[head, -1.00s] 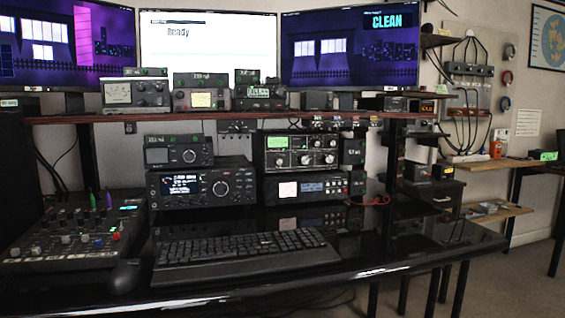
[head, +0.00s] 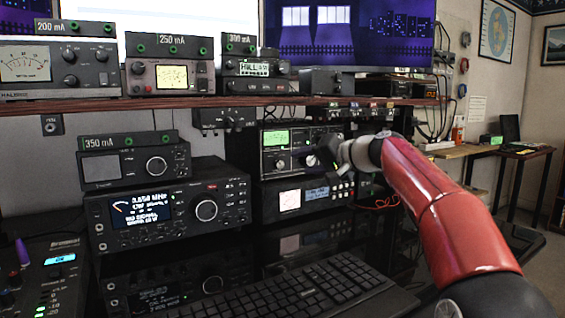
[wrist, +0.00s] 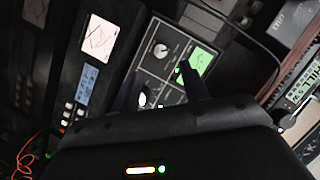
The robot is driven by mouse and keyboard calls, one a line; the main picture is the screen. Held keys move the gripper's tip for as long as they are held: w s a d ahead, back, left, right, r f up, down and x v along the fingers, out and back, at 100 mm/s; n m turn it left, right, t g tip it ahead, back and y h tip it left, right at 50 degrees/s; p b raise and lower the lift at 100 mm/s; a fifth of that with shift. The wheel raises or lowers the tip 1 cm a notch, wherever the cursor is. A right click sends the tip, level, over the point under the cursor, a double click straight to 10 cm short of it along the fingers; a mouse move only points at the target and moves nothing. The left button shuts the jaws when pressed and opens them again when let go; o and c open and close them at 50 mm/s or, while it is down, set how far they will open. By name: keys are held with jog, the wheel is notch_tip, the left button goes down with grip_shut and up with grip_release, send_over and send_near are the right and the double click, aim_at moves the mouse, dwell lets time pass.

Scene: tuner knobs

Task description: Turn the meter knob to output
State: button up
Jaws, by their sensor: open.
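The tuner (head: 298,164) is a dark box with a lit green meter and several knobs, standing on top of another unit at the back of the desk. In the wrist view the tuner (wrist: 150,72) appears turned, with its green meter (wrist: 200,64) and two pale-faced knobs. One knob (wrist: 160,50) is clear of my fingers; the other (wrist: 143,98) is close to the left finger. Their labels are too small to read. My gripper (head: 326,158) is open in front of the tuner's right side, hiding that part. Its dark fingers (wrist: 162,82) reach toward the panel; contact cannot be told.
A lower unit (head: 302,199) with a white meter sits under the tuner. A large radio (head: 165,218) stands to the left. A shelf (head: 150,101) crosses above, close over the tuner. A keyboard (head: 290,290) lies in front.

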aim_at(281, 164)
jog(key=p+x, duration=0.2)
jog(key=x, duration=0.5)
jog(key=shift+w+a, duration=0.2)
jog(key=shift+c, duration=0.3)
jog(key=c, duration=0.9)
